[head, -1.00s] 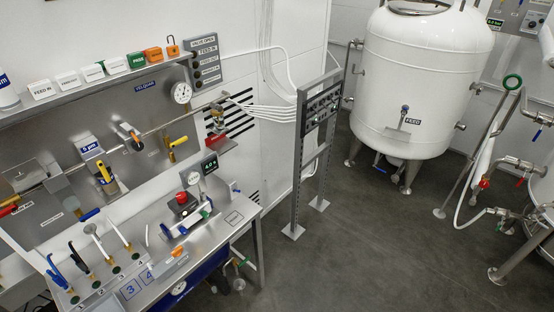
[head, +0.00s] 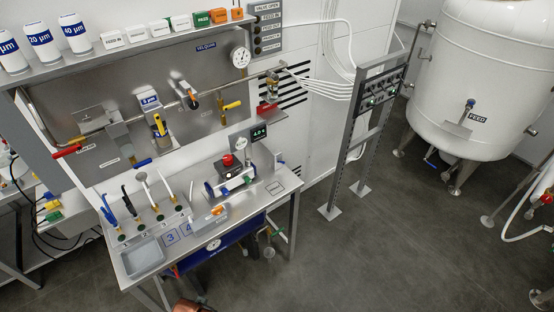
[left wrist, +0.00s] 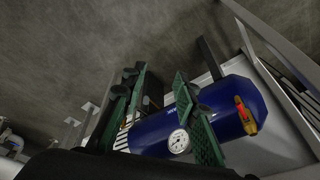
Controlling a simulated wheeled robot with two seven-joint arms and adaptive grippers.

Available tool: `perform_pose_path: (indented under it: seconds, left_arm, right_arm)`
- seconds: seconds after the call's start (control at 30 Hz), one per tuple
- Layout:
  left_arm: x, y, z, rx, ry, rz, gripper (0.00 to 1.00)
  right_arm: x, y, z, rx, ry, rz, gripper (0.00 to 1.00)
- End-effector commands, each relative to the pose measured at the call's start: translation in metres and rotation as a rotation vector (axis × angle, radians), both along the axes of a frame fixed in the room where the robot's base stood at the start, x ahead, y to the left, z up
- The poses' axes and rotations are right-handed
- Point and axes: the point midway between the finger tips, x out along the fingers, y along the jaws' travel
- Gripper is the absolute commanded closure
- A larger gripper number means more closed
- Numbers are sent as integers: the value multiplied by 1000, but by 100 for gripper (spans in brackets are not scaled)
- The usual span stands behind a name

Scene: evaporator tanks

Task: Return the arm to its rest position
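My left gripper (left wrist: 160,82) shows in the left wrist view with its two green-padded fingers spread apart. No object is seen between the fingers. Beyond them is a blue cylindrical tank (left wrist: 155,132) with a round white gauge and a red-and-yellow fitting; whether the fingers touch it cannot be told. In the head view, the blue tank (head: 226,245) is under the steel bench. Neither gripper can be made out in the head view, and my right gripper is in neither view.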

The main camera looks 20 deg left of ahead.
Motion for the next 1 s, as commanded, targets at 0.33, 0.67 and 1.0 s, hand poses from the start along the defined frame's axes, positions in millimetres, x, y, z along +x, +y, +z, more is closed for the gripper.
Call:
perform_pose_path:
  seconds: [0.33,0.67,1.0]
  left_arm:
    - [-35,-9,-189,-15,78,-31,73]
    - [-139,-14,-340,-24,153,-68,73]
    - [-225,-10,-395,-26,193,-93,73]
  right_arm:
    - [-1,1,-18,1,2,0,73]
    - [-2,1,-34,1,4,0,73]
    - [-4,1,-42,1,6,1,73]
